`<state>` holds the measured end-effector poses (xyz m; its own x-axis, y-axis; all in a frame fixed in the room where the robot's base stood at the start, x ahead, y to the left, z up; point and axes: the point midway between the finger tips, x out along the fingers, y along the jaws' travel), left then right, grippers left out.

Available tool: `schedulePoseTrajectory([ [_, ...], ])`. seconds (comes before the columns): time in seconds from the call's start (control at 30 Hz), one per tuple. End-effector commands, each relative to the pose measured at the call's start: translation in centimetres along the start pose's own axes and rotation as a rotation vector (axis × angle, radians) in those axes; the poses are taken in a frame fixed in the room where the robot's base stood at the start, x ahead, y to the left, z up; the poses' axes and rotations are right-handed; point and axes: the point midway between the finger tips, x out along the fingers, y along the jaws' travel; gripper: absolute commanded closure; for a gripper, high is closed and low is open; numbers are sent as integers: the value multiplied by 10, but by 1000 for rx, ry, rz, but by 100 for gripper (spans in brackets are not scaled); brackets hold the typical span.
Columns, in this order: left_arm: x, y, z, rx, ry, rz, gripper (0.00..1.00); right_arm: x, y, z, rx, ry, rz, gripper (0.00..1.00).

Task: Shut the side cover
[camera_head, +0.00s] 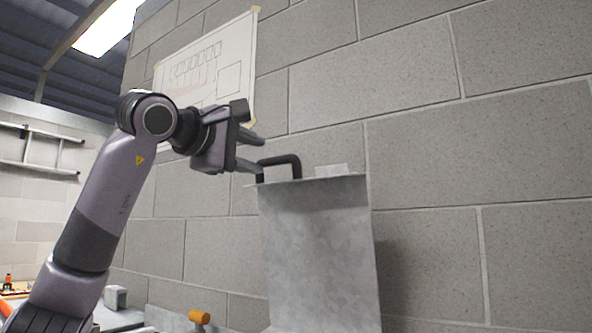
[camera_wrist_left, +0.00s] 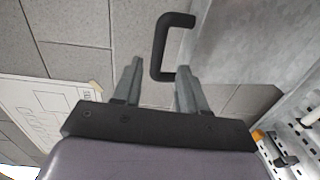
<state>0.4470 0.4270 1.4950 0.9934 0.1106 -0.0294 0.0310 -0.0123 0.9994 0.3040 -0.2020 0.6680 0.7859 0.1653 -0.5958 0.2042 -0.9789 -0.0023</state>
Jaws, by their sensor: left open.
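The side cover (camera_head: 315,250) is a grey galvanized sheet panel that stands raised in front of the block wall, with a bent top edge. A black U-shaped handle (camera_head: 289,160) sits at its upper left corner. My left gripper (camera_head: 260,153) is open and empty, with its fingertips at the left end of the handle. In the left wrist view the cover (camera_wrist_left: 245,40) fills the upper right, and the handle (camera_wrist_left: 158,45) lies just ahead of the gap between the fingers (camera_wrist_left: 159,72). Whether a finger touches the handle I cannot tell. My right gripper is not in view.
A grey block wall (camera_head: 430,140) stands close behind the cover. A taped drawing (camera_head: 215,75) hangs on it. An orange-headed tool (camera_head: 199,317) shows low in front. A perforated metal rail (camera_wrist_left: 290,125) lies at the right of the wrist view.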

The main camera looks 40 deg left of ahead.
Motion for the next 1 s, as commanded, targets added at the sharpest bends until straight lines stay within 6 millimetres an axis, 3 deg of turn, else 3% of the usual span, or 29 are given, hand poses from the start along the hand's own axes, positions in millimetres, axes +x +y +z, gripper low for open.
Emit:
schedulePoseTrajectory([
  [0.17,3,1,0,0,1,1,58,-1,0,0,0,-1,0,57],
  [0.6,63,1,0,0,1,-1,58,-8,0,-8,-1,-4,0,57],
  [1.0,71,0,0,0,1,1,61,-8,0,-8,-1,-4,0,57],
])
